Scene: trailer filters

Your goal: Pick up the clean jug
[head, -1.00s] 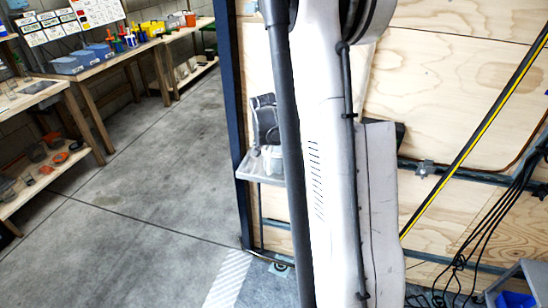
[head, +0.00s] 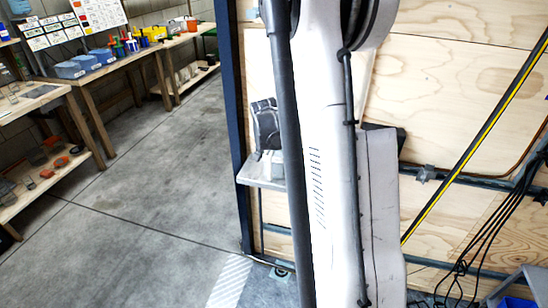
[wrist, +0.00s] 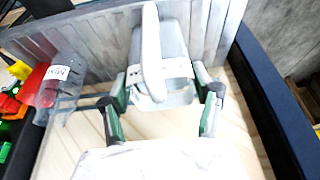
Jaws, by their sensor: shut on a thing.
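A pale grey jug (wrist: 160,45) with a raised handle and a white label strip is between the two green-and-black fingers of my gripper (wrist: 163,92) in the wrist view. My gripper is shut on this jug, with one finger on each side. The label's words are too blurred to read. A clear jug (wrist: 62,88) with a white label stands to the left, apart from the held one. In the head view my arm hides my gripper.
A grey ribbed panel (wrist: 85,40) lies behind the jugs in the wrist view, and a dark blue beam (wrist: 275,95) runs along the right. In the head view a small shelf (head: 262,181) is on the plywood wall, partly hidden by my arm. The floor (head: 150,190) to the left is clear.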

